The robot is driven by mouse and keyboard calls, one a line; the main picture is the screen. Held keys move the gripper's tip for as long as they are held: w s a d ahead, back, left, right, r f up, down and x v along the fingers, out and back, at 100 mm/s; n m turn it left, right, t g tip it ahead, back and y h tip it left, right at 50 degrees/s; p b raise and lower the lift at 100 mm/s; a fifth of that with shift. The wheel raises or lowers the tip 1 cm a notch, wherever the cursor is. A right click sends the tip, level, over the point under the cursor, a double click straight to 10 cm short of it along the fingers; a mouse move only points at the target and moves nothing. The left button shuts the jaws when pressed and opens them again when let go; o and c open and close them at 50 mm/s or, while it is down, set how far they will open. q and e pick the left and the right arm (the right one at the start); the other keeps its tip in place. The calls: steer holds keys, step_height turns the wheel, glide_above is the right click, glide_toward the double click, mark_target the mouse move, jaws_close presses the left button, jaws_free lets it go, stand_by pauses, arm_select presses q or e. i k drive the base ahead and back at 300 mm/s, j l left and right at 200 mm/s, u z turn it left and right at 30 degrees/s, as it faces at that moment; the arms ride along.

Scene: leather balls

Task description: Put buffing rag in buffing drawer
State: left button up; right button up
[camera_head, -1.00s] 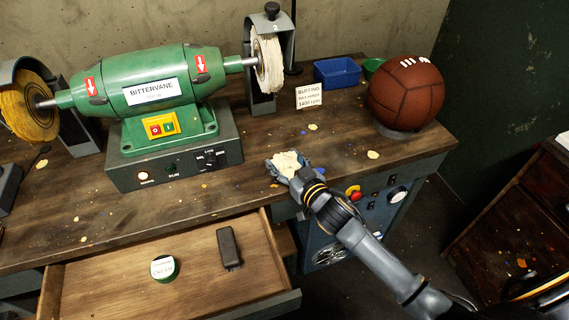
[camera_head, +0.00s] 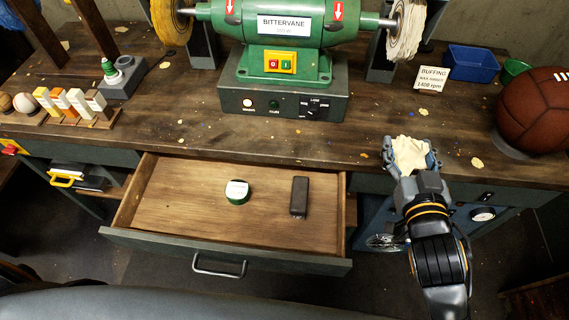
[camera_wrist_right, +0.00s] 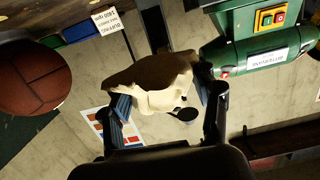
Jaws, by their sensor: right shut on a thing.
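The buffing rag (camera_head: 410,153) is a crumpled cream cloth. My right gripper (camera_head: 411,160) is shut on it, at the bench's front edge, right of the open drawer. In the right wrist view the rag (camera_wrist_right: 155,80) sits between the two fingers of the gripper (camera_wrist_right: 165,110). The drawer (camera_head: 165,205) is pulled out below the bench top. It holds a round green tin with a white label (camera_head: 237,192) and a dark brush (camera_head: 299,197). My left gripper is not in view.
The green buffing machine (camera_head: 283,85) stands on the bench behind the drawer. A brown leather ball (camera_head: 535,110), a blue bin (camera_head: 472,64) and a buffing sign (camera_head: 431,79) are at right. A rack of coloured bars (camera_head: 72,106) is at left. Most of the drawer floor is bare.

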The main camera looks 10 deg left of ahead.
mark_target(179, 197)
steer(key=j+u, duration=0.2)
steer(key=u, duration=1.6)
steer(key=k+j, duration=0.05)
steer(key=j, duration=0.05)
